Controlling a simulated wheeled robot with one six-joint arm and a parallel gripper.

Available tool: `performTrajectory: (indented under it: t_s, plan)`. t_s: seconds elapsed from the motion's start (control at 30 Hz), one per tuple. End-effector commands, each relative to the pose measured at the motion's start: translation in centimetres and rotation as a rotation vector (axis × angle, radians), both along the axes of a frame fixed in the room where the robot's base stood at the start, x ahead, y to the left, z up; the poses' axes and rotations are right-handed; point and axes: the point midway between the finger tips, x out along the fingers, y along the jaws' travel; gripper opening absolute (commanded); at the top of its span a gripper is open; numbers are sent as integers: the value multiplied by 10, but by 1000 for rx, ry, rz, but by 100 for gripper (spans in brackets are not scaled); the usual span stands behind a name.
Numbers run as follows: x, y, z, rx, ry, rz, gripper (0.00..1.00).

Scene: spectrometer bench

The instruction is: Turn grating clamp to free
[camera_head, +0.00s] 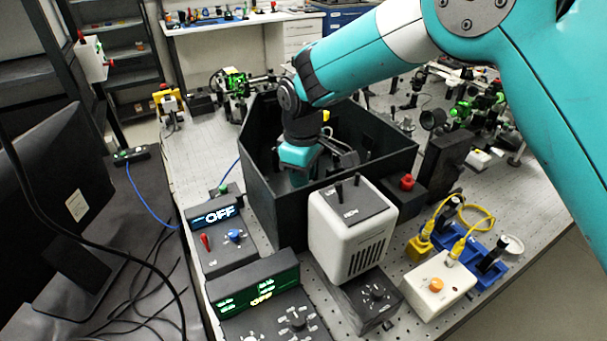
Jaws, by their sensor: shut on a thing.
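The black open-topped box (272,203) stands on the bench in the middle of the camera_head view. My gripper (310,172) reaches down into it from above, its teal body tilted inside the walls. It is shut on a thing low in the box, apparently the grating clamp. The front wall, the grey-white unit and the gripper itself hide the fingertips and the clamp. I cannot tell how far the clamp is turned.
A grey-white vented unit (351,235) stands close against the box's front. A white box with an orange button (437,288) is front right. Optics crowd the right.

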Motion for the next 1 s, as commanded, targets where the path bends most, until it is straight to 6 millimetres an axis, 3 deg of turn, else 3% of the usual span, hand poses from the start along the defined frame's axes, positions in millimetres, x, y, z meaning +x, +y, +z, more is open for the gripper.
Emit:
performTrajectory:
  t_s: [0.33,0.87,0.9,1.0]
  plan:
    - [2,0,2,2,-6,133,0]
    - [2,0,2,2,-7,155,0]
    - [2,0,2,2,-7,155,27]
    - [2,0,2,2,-6,156,48]
